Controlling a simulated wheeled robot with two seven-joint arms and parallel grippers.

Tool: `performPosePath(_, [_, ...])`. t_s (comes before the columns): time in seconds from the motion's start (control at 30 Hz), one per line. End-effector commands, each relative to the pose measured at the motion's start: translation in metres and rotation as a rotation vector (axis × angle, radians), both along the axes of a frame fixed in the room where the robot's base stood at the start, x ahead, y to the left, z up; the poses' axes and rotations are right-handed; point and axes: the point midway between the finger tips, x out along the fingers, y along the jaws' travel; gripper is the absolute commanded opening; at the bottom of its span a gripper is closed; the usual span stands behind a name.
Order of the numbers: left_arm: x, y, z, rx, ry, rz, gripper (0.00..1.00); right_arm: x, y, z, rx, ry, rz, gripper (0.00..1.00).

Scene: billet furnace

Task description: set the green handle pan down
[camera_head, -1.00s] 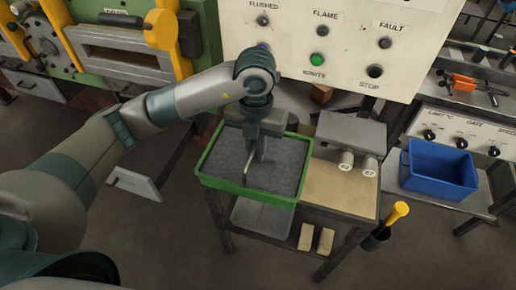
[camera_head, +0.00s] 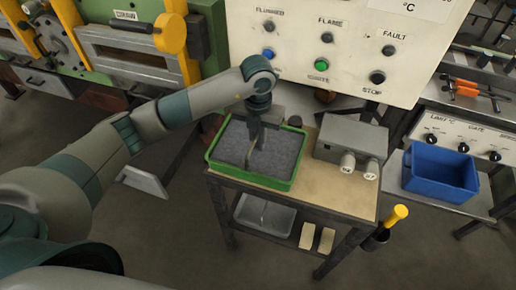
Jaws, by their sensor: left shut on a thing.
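The pan (camera_head: 229,172) has a bright green rim and a grey, grainy inside. It lies level over the left part of the small work table (camera_head: 330,192), and looks to be on or very close to its top; contact cannot be made out for sure. My left gripper (camera_head: 254,152) reaches down from above into the middle of the pan and is shut on its handle. The handle itself is mostly hidden by the jaws. My right gripper is not in view.
A grey box with two white knobs (camera_head: 352,138) stands on the table just right of the pan. The control panel (camera_head: 300,45) rises behind. A blue bin (camera_head: 440,172) sits on a bench to the right. A yellow-handled tool (camera_head: 395,215) hangs at the table's right side.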

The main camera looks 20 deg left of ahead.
Motion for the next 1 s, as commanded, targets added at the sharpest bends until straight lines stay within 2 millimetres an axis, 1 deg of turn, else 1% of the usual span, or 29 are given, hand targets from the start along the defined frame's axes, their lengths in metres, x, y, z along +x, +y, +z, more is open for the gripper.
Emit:
performPosePath(0.07, [0.000,0.000,-0.002,-0.001,0.001,0.001,0.00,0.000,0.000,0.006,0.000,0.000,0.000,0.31])
performPosePath(0.23, [-0.001,0.000,-0.020,0.000,0.002,0.001,0.00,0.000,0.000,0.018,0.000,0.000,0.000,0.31])
performPosePath(0.4, [0.000,0.000,-0.035,-0.001,0.000,0.000,0.00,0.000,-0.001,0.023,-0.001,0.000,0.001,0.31])
performPosePath(0.8, [0.000,0.000,-0.040,-0.001,-0.002,0.000,0.00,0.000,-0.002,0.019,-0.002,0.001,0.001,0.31])
performPosePath(0.83, [0.000,0.000,-0.041,0.000,0.000,0.000,0.14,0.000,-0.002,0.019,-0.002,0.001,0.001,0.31])
performPosePath(0.9, [0.000,0.000,-0.040,0.000,0.000,0.000,0.28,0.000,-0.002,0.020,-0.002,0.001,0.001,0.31])
performPosePath(1.0, [0.000,0.000,-0.040,0.000,0.000,0.000,0.28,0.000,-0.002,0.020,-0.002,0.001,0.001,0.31])
